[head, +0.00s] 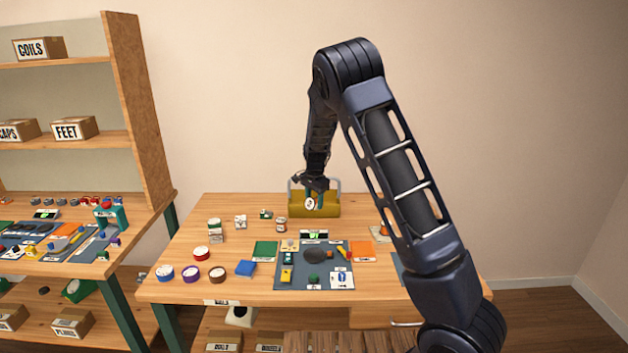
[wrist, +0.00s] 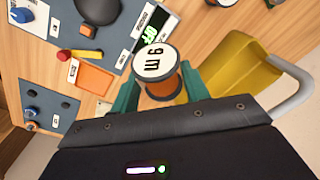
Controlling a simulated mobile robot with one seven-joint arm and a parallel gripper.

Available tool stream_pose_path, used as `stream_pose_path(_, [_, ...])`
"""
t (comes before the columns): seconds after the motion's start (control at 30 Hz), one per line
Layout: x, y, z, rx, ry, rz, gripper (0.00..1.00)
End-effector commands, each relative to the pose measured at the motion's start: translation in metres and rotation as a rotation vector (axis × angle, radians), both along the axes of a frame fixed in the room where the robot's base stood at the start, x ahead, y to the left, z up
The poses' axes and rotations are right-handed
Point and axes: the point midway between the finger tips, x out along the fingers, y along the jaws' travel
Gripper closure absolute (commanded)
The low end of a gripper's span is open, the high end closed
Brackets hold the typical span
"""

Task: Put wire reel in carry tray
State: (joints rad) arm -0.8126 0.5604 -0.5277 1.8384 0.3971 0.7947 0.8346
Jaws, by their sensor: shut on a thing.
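The wire reel (wrist: 156,67) has a white labelled top with an orange-brown rim and shows between my fingers in the wrist view. My gripper (wrist: 162,88), with green fingers, is shut on it. In the head view my gripper (head: 315,192) holds the reel (head: 310,203) at the back of the table, in front of or over the carry tray. The carry tray (head: 328,208) is yellow-olive with a grey handle. In the wrist view the tray (wrist: 240,78) lies just right of the reel. I cannot tell the reel's exact height over the tray.
A grey mat (head: 300,277) with small parts lies at the front middle of the table. Several round tins, such as a purple one (head: 190,273), stand at the left. A small can (head: 281,224) stands left of the tray. A shelf unit (head: 130,100) rises at far left.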

Motion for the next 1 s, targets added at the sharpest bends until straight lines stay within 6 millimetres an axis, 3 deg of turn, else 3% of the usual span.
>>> stream_pose_path(0.67, [0.082,0.013,0.068,0.549,0.274,-0.728,0.83])
stream_pose_path(0.87, [0.114,0.013,0.106,0.787,0.286,-0.927,0.83])
stream_pose_path(1.0, [0.142,0.010,0.142,0.967,0.267,-1.050,0.83])
